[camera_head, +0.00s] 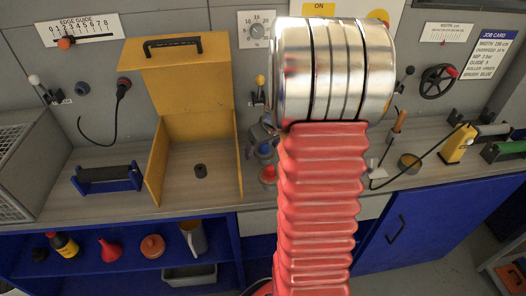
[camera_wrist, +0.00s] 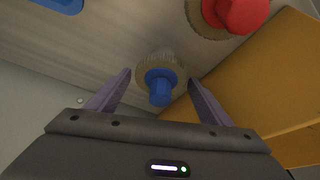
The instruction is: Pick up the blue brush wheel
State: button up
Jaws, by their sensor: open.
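The blue brush wheel (camera_wrist: 160,84) has a blue hub and a ring of tan bristles. In the wrist view it stands on the bench top, centred between my two fingers. It also shows in the head view (camera_head: 265,152), partly hidden by my arm. My gripper (camera_wrist: 160,77) is open, with one finger to each side of the wheel. I cannot tell whether either finger touches it. In the head view my gripper (camera_head: 262,133) is mostly hidden behind my red arm sleeve.
A red brush wheel (camera_wrist: 238,14) stands close by. A yellow box (camera_head: 158,160) with a raised lid is to the left in the head view, and its yellow panel (camera_wrist: 265,85) fills the wrist view's right. A blue roller stand (camera_head: 107,180) is further left.

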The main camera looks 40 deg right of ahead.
jog(key=shift+w+f, duration=0.2)
jog(key=shift+f, duration=0.3)
jog(key=shift+c, duration=0.5)
jog(key=c, duration=1)
jog(key=shift+r, duration=0.1)
notch_tip(320, 180, up, 9)
jog(key=shift+r, duration=0.45)
jog(key=shift+s, duration=0.1)
